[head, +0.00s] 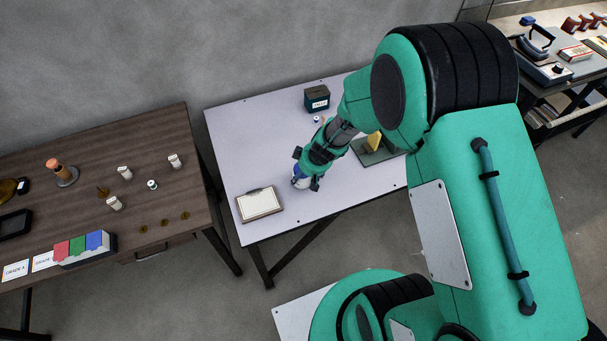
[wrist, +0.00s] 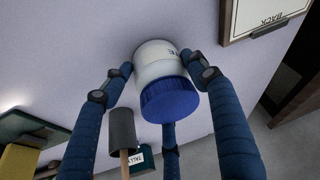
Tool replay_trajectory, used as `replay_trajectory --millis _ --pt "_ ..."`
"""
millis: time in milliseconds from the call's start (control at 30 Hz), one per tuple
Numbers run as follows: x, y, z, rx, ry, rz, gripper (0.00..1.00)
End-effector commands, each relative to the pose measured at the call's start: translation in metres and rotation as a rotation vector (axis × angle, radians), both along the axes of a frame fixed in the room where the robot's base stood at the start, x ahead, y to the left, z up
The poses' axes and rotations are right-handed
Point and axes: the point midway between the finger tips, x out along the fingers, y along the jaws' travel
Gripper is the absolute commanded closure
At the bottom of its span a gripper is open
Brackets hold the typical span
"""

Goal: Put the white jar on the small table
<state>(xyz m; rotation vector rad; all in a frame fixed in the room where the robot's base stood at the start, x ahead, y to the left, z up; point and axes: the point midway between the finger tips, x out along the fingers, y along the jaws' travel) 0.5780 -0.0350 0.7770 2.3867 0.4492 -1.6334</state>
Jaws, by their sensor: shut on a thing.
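The white jar with a blue lid (wrist: 157,66) is between the fingers of my gripper (wrist: 158,76) in the wrist view. Some dark lettering shows at its side. The fingers are shut on it, on the left and right, with a third finger below. In the head view my gripper (head: 304,178) is at the front left part of the pale table (head: 240,140), and mostly covers the jar. The jar's base appears at or close to the tabletop; I cannot tell whether it touches.
A framed board (head: 260,204) lies left of my gripper. A dark box (head: 317,98) stands at the back, and a green tray (head: 376,152) with a yellow thing lies to the right. A dark wooden table (head: 140,210) with several small items stands at left, across a gap.

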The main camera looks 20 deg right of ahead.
Motion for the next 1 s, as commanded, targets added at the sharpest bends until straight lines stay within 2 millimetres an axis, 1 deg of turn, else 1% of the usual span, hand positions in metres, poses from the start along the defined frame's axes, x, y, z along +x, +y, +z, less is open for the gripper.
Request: replay_trajectory --millis 67,100,200,567,733,867,1000 --pt "0.001 0.0 -0.002 -0.001 -0.001 0.0 0.83" --pt "0.0 0.0 -0.002 0.0 0.0 -0.001 0.4" --pt "0.0 0.0 -0.002 0.0 0.0 0.0 0.22" --pt "0.0 0.0 -0.001 0.0 0.0 0.0 0.22" --pt "0.0 0.0 0.002 0.0 0.0 0.0 0.22" --pt "-0.004 -0.002 0.016 0.0 -0.002 -0.001 0.22" --pt "-0.01 -0.005 0.036 -0.001 -0.003 -0.001 0.22"
